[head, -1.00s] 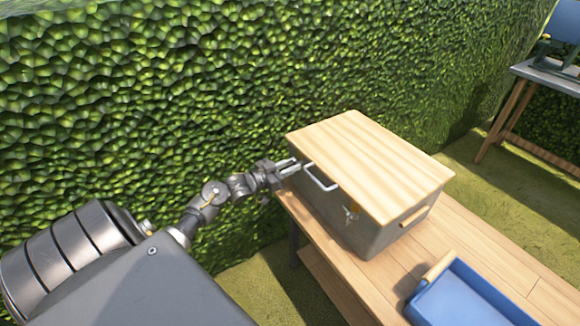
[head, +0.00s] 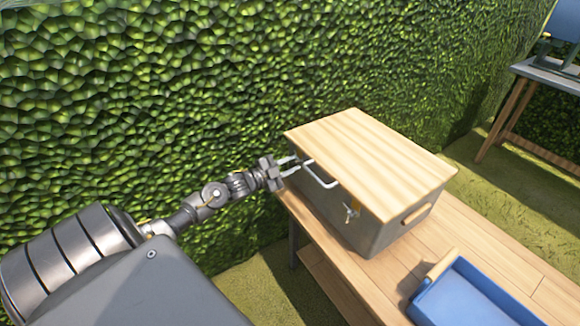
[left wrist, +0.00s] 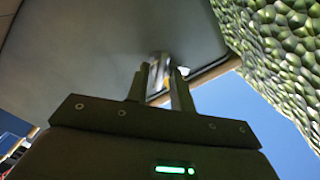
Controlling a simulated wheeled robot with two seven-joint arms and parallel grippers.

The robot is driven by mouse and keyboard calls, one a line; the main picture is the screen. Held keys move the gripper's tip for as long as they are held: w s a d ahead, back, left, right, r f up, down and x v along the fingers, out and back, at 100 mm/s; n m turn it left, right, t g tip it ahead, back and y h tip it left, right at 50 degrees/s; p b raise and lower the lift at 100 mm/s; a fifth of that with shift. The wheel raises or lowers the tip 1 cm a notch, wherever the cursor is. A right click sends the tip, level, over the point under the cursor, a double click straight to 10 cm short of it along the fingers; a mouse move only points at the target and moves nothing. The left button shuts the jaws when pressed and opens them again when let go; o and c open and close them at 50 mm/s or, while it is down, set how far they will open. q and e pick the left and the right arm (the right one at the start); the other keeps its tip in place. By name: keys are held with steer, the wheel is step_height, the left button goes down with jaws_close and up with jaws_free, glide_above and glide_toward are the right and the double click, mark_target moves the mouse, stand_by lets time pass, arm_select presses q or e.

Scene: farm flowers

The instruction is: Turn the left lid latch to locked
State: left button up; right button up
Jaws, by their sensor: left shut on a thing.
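A grey box (head: 372,235) with a pale wooden lid (head: 370,155) stands on a wooden bench. My left gripper (head: 291,166) is at the left end of the box's front, just under the lid edge. In the left wrist view its fingers (left wrist: 160,83) are closed on a small shiny metal piece (left wrist: 158,68), which I take to be the left lid latch. The fingers cover much of this latch, so its exact angle cannot be read. A second latch (head: 350,211), metal with a yellow part, shows at the right of the front. My right gripper is out of view.
A white metal handle (head: 322,182) sticks out from the box front beside my left gripper. A blue tray (head: 475,295) lies on the bench (head: 440,235) to the right. A green hedge (head: 150,100) rises close behind. Another table (head: 545,72) stands far right.

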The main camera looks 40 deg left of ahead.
arm_select(q)
steer(key=shift+d+f+m+b, duration=0.15)
steer(key=shift+m+b, duration=0.55)
steer(key=shift+m, duration=1.4)
steer(key=shift+a+f+m+b, duration=0.1)
steer(key=shift+m+b, duration=0.55)
steer(key=shift+m, duration=1.45)
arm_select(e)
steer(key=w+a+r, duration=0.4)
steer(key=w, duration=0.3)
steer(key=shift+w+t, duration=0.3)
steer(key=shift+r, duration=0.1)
arm_select(q)
steer(key=o, duration=0.9)
steer(key=shift+o, duration=0.2)
steer(key=v, duration=1.1)
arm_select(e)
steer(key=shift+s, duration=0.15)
